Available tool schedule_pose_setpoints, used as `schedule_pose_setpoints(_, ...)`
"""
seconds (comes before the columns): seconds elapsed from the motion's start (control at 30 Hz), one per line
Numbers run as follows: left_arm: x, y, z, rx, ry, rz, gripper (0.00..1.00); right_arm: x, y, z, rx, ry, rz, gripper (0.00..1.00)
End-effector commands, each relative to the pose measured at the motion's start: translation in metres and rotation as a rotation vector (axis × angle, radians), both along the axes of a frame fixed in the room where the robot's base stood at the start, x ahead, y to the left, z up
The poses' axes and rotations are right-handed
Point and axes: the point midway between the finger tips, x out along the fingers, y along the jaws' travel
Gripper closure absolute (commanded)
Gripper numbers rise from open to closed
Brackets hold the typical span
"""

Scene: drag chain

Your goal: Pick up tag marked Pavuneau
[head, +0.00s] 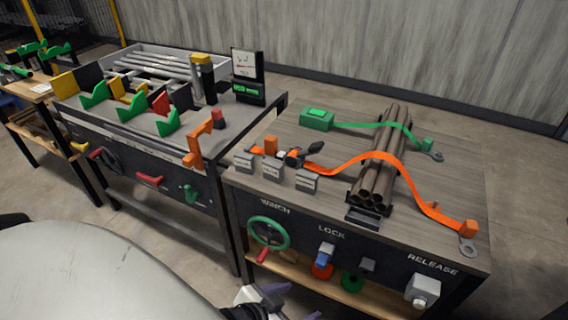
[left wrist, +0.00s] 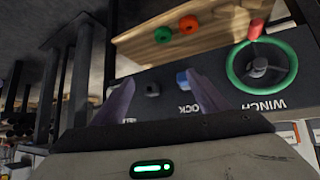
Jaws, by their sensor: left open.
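Three small grey tags stand in a row near the front left edge of the wooden workbench top in the head view: a left one (head: 243,161), a middle one (head: 273,172) and a right one (head: 307,180). Their lettering is too small to read, so I cannot tell which is marked Pavuneau. My left gripper (head: 303,300) is at the bottom edge of the head view, low in front of the bench and below the tags. In the left wrist view its two purple fingers (left wrist: 160,95) are apart with nothing between them. My right gripper is not in view.
The bench front carries a green winch wheel (head: 268,233), which also shows in the left wrist view (left wrist: 262,68), a blue lock lever (head: 326,253) and a release knob (head: 423,290). An orange strap (head: 385,160) crosses a pipe bundle (head: 378,175). A second bench stands left.

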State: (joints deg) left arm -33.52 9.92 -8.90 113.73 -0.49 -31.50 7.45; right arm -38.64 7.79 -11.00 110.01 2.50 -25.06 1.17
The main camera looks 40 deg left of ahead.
Motion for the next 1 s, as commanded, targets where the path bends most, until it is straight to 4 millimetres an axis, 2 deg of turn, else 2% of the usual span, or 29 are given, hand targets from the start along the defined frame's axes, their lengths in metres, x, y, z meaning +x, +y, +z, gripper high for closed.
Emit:
schedule_pose_setpoints(0.03, 0.038, 0.020, 0.011, 0.022, -0.065, 0.037, 0.31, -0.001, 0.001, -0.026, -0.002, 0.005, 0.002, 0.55)
schedule_pose_setpoints(0.1, 0.077, 0.049, 0.043, 0.044, -0.133, 0.112, 0.31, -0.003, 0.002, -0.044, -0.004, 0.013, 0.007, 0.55)
schedule_pose_setpoints(0.2, 0.115, 0.087, 0.094, 0.058, -0.232, 0.231, 0.31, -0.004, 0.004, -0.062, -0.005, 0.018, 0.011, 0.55)
schedule_pose_setpoints(0.3, 0.132, 0.114, 0.136, 0.056, -0.308, 0.328, 0.31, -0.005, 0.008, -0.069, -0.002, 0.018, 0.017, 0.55)
schedule_pose_setpoints(0.4, 0.142, 0.129, 0.156, 0.051, -0.346, 0.379, 0.31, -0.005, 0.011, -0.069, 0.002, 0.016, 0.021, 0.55)
schedule_pose_setpoints(0.6, 0.169, 0.139, 0.150, 0.050, -0.348, 0.391, 0.31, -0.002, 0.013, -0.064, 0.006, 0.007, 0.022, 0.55)
schedule_pose_setpoints(0.87, 0.188, 0.144, 0.140, 0.050, -0.346, 0.389, 0.31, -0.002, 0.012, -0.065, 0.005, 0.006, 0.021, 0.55)
schedule_pose_setpoints(1.0, 0.207, 0.150, 0.130, 0.052, -0.347, 0.388, 0.31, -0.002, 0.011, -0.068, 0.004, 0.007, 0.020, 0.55)
